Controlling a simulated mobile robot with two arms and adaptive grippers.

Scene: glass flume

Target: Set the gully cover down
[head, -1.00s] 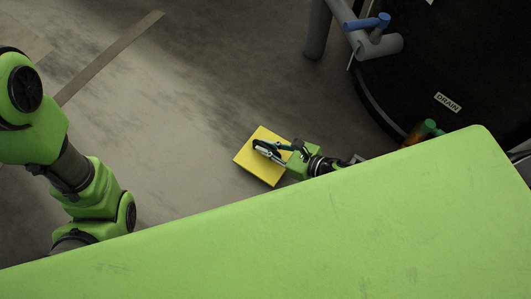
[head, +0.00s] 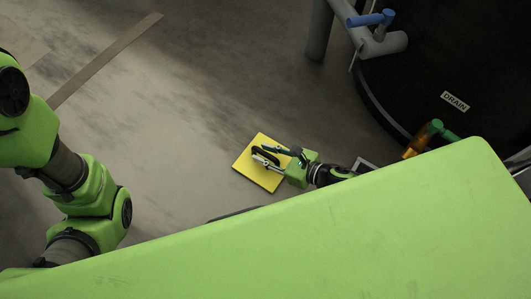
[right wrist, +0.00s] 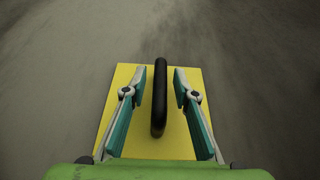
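The gully cover is a flat yellow square plate (head: 243,166) with a black loop handle (right wrist: 160,98). In the head view it lies flat at floor level, near the picture's middle. My right gripper (head: 264,154) is over it. In the right wrist view its two fingers (right wrist: 156,92) stand apart on either side of the handle, with a visible gap on each side. The gripper is open around the handle and does not pinch it. My left arm shows at the left of the head view, but its gripper is out of sight.
A dark round tank (head: 425,70) with a DRAIN label (head: 455,101) stands at the upper right. A grey pipe with a blue valve handle (head: 372,19) and an orange and green fitting (head: 423,139) are beside it. The concrete floor (head: 200,100) left of the cover is clear.

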